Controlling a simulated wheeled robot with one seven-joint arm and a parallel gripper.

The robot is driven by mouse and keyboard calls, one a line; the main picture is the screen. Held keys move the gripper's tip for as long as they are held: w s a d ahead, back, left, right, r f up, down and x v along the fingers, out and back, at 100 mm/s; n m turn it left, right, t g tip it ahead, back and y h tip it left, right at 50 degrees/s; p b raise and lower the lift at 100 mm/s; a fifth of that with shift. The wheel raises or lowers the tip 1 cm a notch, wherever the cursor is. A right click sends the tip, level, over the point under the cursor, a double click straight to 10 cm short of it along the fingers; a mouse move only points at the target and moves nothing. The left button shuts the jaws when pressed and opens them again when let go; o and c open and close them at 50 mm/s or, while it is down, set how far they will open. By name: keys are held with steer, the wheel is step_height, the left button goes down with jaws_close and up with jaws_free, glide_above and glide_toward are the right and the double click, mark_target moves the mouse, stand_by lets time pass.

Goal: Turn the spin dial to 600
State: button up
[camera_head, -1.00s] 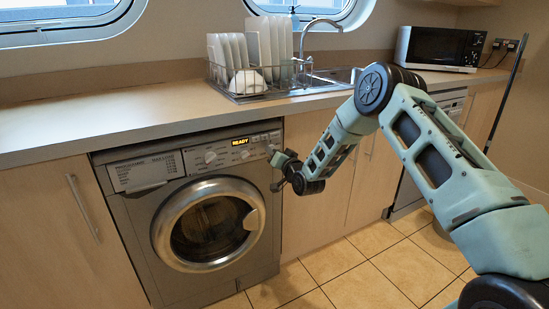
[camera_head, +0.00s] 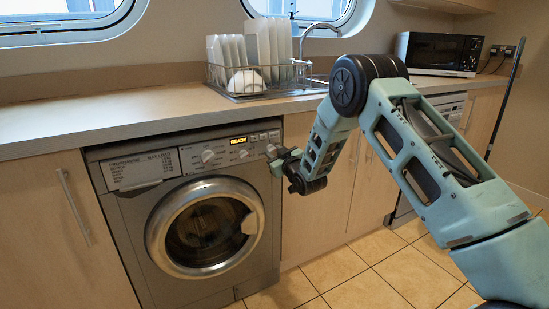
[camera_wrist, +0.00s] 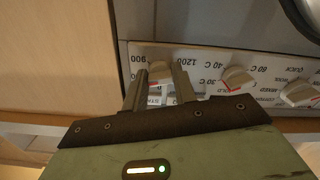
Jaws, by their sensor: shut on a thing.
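The spin dial (camera_wrist: 160,72) is a pale round knob at the end of the washing machine's panel, with the printed marks 900 and 1200 near it in the wrist view, which is upside down. My gripper (camera_wrist: 161,76) has one finger on each side of the dial and is shut on it. The fingers hide part of the dial and some marks, so I cannot read its setting. In the head view my gripper (camera_head: 275,157) is at the right end of the panel of the washing machine (camera_head: 125,220). The display (camera_head: 238,141) reads READY.
A temperature dial (camera_wrist: 236,79) sits close beside the spin dial, with another dial (camera_wrist: 299,92) beyond it. The round door (camera_head: 205,228) is shut below the panel. The counter edge (camera_head: 140,145) overhangs the panel. Cupboard doors (camera_head: 315,222) stand to the right.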

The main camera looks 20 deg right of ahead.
steer(key=shift+f+n, duration=0.2)
steer(key=shift+n, duration=0.4)
steer(key=shift+b, duration=0.3)
steer(key=o, duration=1)
steer(key=shift+r, duration=0.1)
steer(key=shift+s, duration=0.1)
steer(key=s+d+p, duration=0.1)
steer(key=s, duration=1.6)
steer(key=shift+s+d, duration=0.15)
steer(key=shift+d, duration=0.15)
